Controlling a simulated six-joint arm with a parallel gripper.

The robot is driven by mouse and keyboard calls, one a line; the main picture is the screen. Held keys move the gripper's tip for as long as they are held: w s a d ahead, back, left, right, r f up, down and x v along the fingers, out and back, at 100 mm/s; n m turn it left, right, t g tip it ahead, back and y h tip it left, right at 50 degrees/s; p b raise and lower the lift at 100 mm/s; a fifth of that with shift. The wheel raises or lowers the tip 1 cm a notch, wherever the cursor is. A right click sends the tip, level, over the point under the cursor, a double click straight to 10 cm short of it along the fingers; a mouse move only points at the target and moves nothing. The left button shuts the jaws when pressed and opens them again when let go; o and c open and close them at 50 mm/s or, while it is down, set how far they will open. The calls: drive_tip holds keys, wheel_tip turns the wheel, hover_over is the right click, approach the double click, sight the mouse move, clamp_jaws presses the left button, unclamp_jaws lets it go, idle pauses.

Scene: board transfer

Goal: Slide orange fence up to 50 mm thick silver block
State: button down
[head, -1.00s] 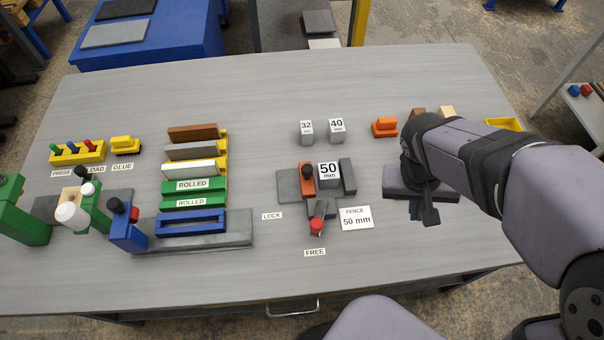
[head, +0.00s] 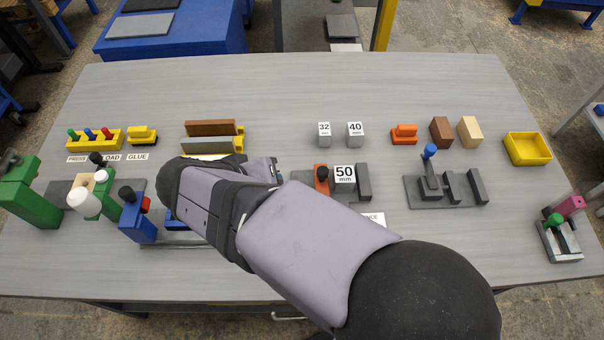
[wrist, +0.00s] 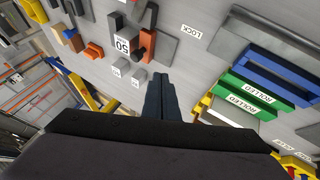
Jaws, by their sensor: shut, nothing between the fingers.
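The orange fence (head: 321,181) with a black knob stands on its dark grey base, just left of the silver block marked 50 mm (head: 344,174). I cannot tell whether they touch. A dark upright stop (head: 364,181) is on the block's right. The wrist view also shows the orange fence (wrist: 148,46) and the 50 block (wrist: 122,44). My gripper (wrist: 160,78) is shut and empty, above the table to the fence's left and apart from it. In the head view my arm hides most of the gripper and the red-tipped lock lever.
Silver blocks marked 32 (head: 324,134) and 40 (head: 355,134) stand behind the fence. A fixture with a blue-knobbed lever (head: 430,165) is to the right. Green ROLLED pieces (wrist: 242,96) lie near the gripper. The table's back middle is clear.

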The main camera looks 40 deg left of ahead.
sight(320, 175)
drive_tip(key=p+x, duration=0.2)
drive_tip(key=x, duration=0.8)
drive_tip(key=shift+w+d+f+p, duration=0.15)
drive_tip(key=shift+p, duration=0.2)
drive_tip(key=shift+w+d+r+p, duration=0.1)
drive_tip(key=shift+w+d+p, duration=0.3)
drive_tip(key=shift+w, duration=0.2)
drive_tip(key=shift+w+d+r+p, duration=0.1)
drive_tip(key=shift+w+d+p, duration=0.3)
drive_tip(key=shift+w, duration=0.25)
drive_tip(key=shift+w+d+f, duration=0.15)
drive_tip(key=shift+w, duration=0.2)
drive_tip(key=shift+w+d+f+b, duration=0.15)
drive_tip(key=shift+w+d+b, duration=0.55)
drive_tip(key=shift+b, duration=0.55)
drive_tip(key=shift+w+d, duration=0.2)
drive_tip(key=shift+d, duration=0.05)
drive_tip(key=shift+s+a, duration=0.1)
